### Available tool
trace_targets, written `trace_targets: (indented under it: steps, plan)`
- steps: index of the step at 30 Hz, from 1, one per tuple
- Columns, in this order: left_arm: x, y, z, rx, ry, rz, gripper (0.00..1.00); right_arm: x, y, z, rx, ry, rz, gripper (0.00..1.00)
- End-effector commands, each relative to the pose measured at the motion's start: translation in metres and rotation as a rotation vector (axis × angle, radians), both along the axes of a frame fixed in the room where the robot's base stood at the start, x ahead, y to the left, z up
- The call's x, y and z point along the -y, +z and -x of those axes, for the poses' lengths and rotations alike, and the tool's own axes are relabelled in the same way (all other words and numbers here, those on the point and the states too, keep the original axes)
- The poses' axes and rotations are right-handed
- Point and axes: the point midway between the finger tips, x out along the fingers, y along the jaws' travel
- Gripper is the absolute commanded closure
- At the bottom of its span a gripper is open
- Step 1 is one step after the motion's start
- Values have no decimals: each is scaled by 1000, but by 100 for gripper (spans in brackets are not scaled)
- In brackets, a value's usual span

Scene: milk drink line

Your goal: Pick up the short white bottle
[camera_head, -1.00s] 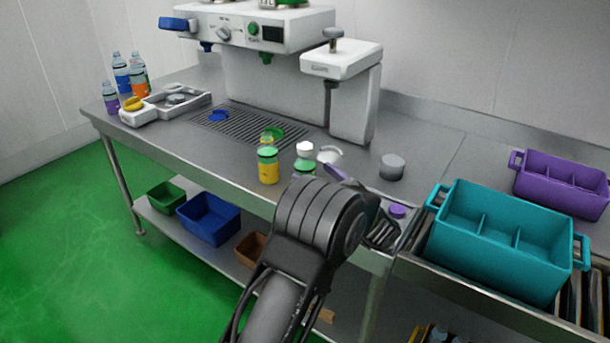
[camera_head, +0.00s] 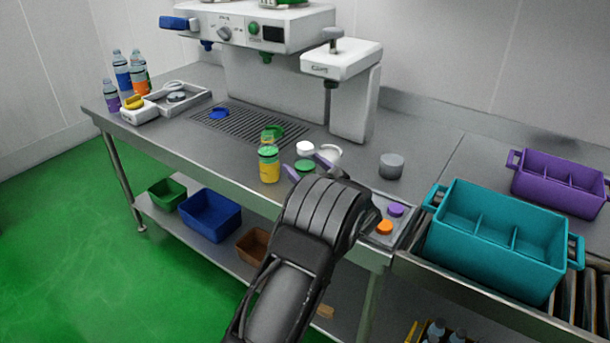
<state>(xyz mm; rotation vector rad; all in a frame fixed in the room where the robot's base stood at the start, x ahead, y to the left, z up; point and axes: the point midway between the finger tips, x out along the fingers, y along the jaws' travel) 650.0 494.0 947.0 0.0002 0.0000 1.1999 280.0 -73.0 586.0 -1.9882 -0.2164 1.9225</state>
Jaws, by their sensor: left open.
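A small white round-topped item (camera_head: 305,148) stands on the steel counter just beyond my left gripper. It looks like the short white bottle, but its lower part is hidden. My left gripper (camera_head: 307,168) is open over the counter's front part, with its two purple-grey fingers apart. A green-topped item (camera_head: 304,165) shows between the fingers, in front of the white one; whether it touches them I cannot tell. My left arm's dark wrist hides what is below. My right gripper is not in view.
A yellow bottle with a green lid (camera_head: 269,165) stands left of the gripper. A white ring-shaped item (camera_head: 329,154) and a grey cylinder (camera_head: 391,166) are to the right. A teal crate (camera_head: 500,262) and purple crate (camera_head: 560,187) lie farther right. The machine (camera_head: 350,110) stands behind.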

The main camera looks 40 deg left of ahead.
Motion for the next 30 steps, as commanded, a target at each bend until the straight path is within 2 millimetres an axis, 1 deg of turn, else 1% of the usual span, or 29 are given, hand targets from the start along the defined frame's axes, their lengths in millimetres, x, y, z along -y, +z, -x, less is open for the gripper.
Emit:
trace_targets:
  steps: [7, 8, 30]
  plan:
    - [0, 0, 0, 0, 0, 0, 21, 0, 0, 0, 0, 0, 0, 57]
    - [0, 0, 0, 0, 0, 0, 23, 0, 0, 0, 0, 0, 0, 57]
    - [0, 0, 0, 0, 0, 0, 84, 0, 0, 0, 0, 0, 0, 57]
